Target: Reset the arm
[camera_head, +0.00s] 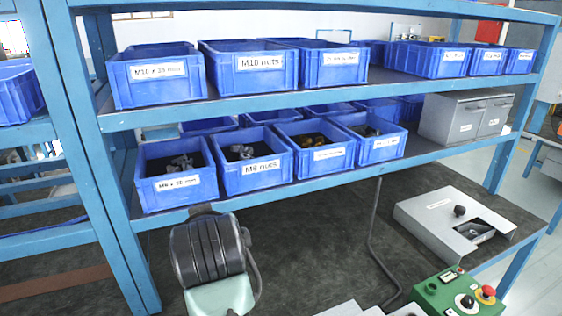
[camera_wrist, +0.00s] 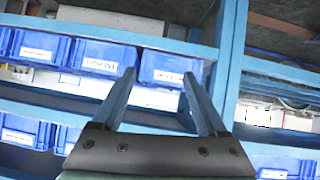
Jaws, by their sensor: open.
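My gripper (camera_wrist: 159,75) shows in the wrist view, with its two long fingers well apart and nothing between them. Blue bins and a blue shelf upright show beyond the fingertips; I cannot tell how far off they are. In the head view my arm (camera_head: 208,262), dark and ribbed with a pale green part, rises at the lower middle in front of the lower shelf edge. The fingers cannot be made out in that view.
A blue rack holds labelled bins on an upper shelf (camera_head: 262,101) and a lower shelf, including an M8 nuts bin (camera_head: 250,173). A grey cabinet (camera_head: 462,117) stands at right. A green control box (camera_head: 458,293) and grey fixture (camera_head: 440,212) sit on the dark bench (camera_head: 310,250).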

